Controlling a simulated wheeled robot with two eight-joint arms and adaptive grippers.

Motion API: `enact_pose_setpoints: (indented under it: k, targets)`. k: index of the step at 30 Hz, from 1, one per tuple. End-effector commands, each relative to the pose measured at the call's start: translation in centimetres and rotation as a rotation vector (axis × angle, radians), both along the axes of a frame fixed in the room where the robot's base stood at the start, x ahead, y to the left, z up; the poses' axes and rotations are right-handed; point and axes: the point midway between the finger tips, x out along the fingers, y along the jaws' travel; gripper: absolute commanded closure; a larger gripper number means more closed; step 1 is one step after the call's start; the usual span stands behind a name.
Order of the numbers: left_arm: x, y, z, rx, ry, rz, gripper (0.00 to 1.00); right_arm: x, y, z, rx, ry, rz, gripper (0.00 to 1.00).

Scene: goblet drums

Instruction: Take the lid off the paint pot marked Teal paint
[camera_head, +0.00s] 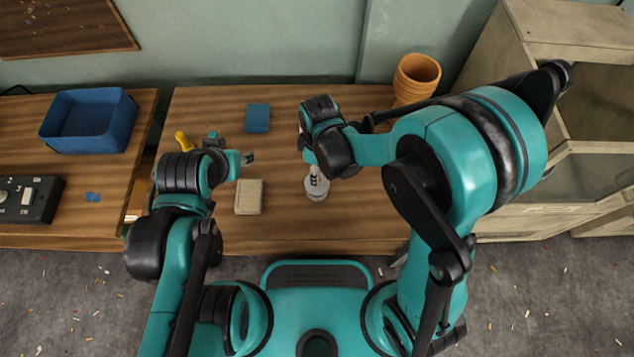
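A small pale grey pot (317,192) stands upright near the middle of the table, towards its front. Its label cannot be read, so I cannot tell whether it is the Teal paint pot. My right gripper (315,174) points down right over the pot, its fingers at the top of it. The gripper hides the pot's top, and I cannot tell whether the fingers are closed on a lid. My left gripper (248,158) hangs over the table to the left, clear of the pot. Its fingers are too small to read as open or shut.
A beige block (249,198) and a blue block (257,118) lie on the wooden table (345,235). A yellow item (184,141) lies behind my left arm. Stacked orange pots (416,75) stand at the back right. A blue bin (90,122) and black box (30,199) occupy the left table.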

Motion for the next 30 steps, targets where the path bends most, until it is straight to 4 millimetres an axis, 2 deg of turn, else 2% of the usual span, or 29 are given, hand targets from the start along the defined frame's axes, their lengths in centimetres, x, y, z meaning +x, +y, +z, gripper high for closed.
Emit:
enact_pose_setpoints:
  k: [1, 6, 14, 19, 30]
  targets:
    - [0.0, 0.0, -0.9, 0.000, 0.000, 0.000, 0.60, -0.1, 0.1, -1.2, 0.000, 0.000, 0.000, 0.54]
    - [0.0, 0.0, -2.4, 0.000, 0.000, 0.000, 0.60, -0.2, 0.2, -3.7, 0.000, -0.001, -0.001, 0.54]
    - [0.0, 0.0, -2.2, 0.000, 0.000, 0.000, 0.60, -0.2, 0.2, -3.9, 0.001, -0.001, -0.001, 0.54]
    - [0.0, 0.0, -2.3, 0.000, 0.000, 0.000, 0.60, -0.2, 0.2, -3.9, 0.001, -0.001, -0.001, 0.99]
    - [0.0, 0.0, -2.2, 0.000, 0.000, 0.000, 0.60, -0.2, 0.2, -3.8, 0.001, -0.001, -0.001, 1.00]
